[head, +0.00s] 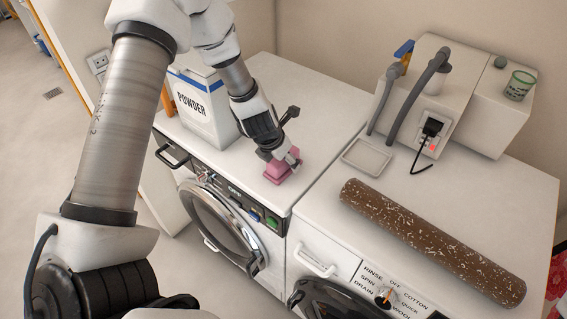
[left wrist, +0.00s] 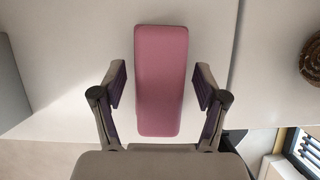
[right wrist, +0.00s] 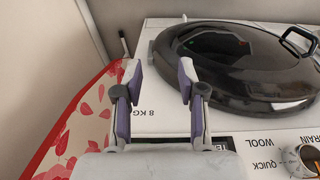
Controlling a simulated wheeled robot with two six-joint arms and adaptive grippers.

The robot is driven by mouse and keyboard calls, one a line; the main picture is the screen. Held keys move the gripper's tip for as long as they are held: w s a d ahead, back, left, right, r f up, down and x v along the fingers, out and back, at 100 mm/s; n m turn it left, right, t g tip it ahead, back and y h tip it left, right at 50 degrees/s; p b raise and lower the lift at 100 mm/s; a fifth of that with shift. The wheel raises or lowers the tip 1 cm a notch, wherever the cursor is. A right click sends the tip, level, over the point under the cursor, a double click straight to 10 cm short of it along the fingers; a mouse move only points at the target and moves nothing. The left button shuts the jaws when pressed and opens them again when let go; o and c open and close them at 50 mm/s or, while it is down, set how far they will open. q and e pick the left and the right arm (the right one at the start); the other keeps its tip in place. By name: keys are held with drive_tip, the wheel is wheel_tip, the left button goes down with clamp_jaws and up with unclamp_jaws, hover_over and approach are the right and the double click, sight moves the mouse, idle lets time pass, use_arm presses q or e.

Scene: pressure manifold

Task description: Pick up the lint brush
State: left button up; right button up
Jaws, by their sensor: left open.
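The lint brush appears to be the pink block (head: 281,169) lying on top of the left washing machine near its front right corner. In the left wrist view the pink brush (left wrist: 162,80) is a long rounded block between the two fingers, with a gap on each side. My left gripper (head: 291,159) is open, pointing down at the brush and partly covering it in the head view. My right gripper (right wrist: 160,76) is open and empty in the right wrist view, in front of a machine with a black round door; it is not in the head view.
A powder box (head: 207,107) stands behind my left gripper. The right machine carries a brown speckled roll (head: 432,240), a small white tray (head: 367,157) and a white unit (head: 455,95) with grey hoses and a black plug. A red leaf-patterned board (right wrist: 80,130) stands beside my right gripper.

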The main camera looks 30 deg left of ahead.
use_arm(q)
drive_tip(key=shift+s, duration=0.1)
drive_tip(key=shift+f, duration=0.1)
idle(0.3)
drive_tip(key=c, duration=1.2)
drive_tip(key=shift+c, duration=0.2)
